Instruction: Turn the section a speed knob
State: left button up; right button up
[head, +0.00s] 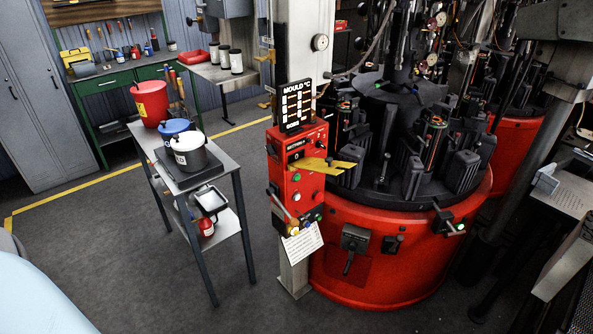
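A red control box (297,170) is fixed to a pale upright column beside the round red mould machine (390,245). A dark label (300,142) is on its upper front, too small to read for certain. A small dark knob (329,161) shows at the yellow plate on the box's right side; I cannot tell whether it is the section A speed knob. Green and red buttons and a yellow-ringed control (293,228) sit lower on the box. Neither of my grippers is in view.
A black mould temperature board (297,106) stands above the box. A grey trolley (222,224) with pots and a red bucket (151,103) stands to the left. A paper tag (302,243) hangs below the box. The floor in front of the trolley is clear.

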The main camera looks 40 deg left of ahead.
aim_at(319, 143)
jog(key=i, duration=0.7)
jog(key=i+u, duration=0.15)
jog(key=u, duration=0.25)
jog(key=i+u, duration=0.15)
jog(key=u, duration=0.25)
jog(key=i+u, duration=0.1)
jog(key=u, duration=0.3)
